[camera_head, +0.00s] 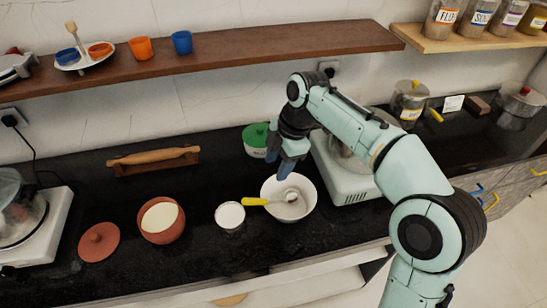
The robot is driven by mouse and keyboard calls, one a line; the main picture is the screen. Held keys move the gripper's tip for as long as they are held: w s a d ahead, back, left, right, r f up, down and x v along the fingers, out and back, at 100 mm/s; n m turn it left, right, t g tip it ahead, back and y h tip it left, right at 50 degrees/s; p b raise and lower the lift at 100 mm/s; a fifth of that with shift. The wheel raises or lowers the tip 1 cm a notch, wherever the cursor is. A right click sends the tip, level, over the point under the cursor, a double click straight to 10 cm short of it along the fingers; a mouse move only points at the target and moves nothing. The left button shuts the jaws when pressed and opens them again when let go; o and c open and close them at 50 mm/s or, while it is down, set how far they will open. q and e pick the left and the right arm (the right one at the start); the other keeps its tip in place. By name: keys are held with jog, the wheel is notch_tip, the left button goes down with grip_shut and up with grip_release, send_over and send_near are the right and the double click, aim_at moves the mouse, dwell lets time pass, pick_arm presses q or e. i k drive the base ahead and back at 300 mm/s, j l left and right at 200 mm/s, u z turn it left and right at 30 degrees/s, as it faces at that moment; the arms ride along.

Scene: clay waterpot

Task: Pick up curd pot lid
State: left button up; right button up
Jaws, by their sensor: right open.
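The curd pot lid (98,243), a round reddish-brown clay disc with a small knob on top, lies on the black counter at the lower left. The clay curd pot (150,236) stands uncovered just right of it, with pale white contents showing. The two are apart. My left gripper is not in view.
A rolling pin (153,156) is behind. A white appliance (40,232) stands left of the lid. A wooden shelf (220,58) spans above. A green-lidded container (256,135) is behind the gripper.

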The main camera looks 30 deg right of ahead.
aim_at(100, 240)
jog(key=k, duration=1)
